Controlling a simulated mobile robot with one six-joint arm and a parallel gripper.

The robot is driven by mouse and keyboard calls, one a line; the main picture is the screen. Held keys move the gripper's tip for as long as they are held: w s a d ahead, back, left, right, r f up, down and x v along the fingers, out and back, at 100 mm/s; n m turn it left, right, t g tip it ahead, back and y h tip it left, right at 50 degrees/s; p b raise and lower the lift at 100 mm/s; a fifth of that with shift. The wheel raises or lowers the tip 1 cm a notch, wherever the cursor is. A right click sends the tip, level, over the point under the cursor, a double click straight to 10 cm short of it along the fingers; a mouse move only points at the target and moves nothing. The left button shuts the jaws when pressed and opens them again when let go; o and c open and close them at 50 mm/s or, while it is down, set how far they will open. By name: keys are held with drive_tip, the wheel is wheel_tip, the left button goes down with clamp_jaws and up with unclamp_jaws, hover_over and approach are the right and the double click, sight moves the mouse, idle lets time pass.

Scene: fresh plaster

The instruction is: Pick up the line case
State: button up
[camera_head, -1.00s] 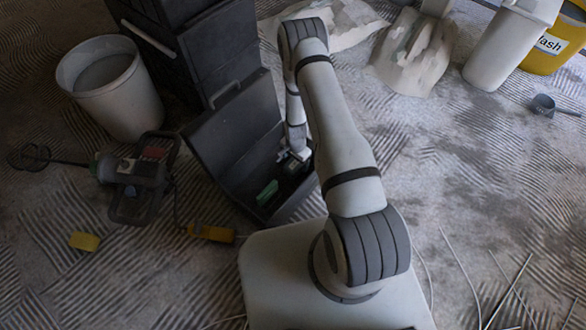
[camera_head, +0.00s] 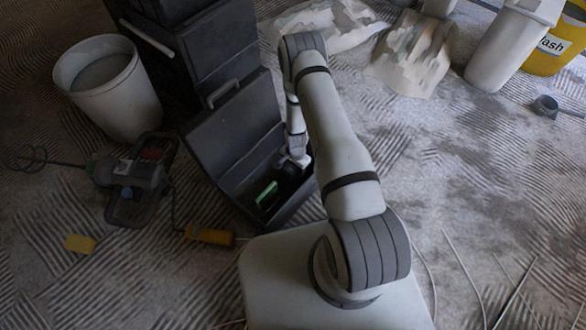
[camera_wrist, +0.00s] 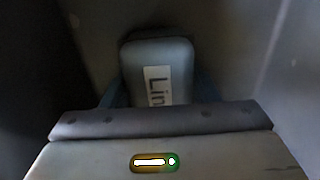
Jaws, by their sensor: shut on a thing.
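The line case (camera_wrist: 158,62) is a grey-blue rounded case with a white label reading "Lin", the rest cut off, in the wrist view. My gripper (camera_wrist: 158,92) is shut on it, with a bluish finger at each side. In the head view my gripper (camera_head: 297,160) reaches down into an open dark toolbox (camera_head: 233,128); the case there is mostly hidden by the gripper and shadow. Dark box walls surround the case in the wrist view. I cannot tell whether the case is clear of the box floor.
A green item (camera_head: 266,193) lies in the toolbox left of my gripper. Dark stacked boxes (camera_head: 215,45) stand behind. A bucket (camera_head: 108,88), a mixer (camera_head: 135,180) and a yellow sponge (camera_head: 80,243) are at left. Rubble bags (camera_head: 412,55) lie at the back; floor at right is mostly clear.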

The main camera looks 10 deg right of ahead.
drive_tip(key=c, duration=0.3)
drive_tip(key=shift+c, duration=0.2)
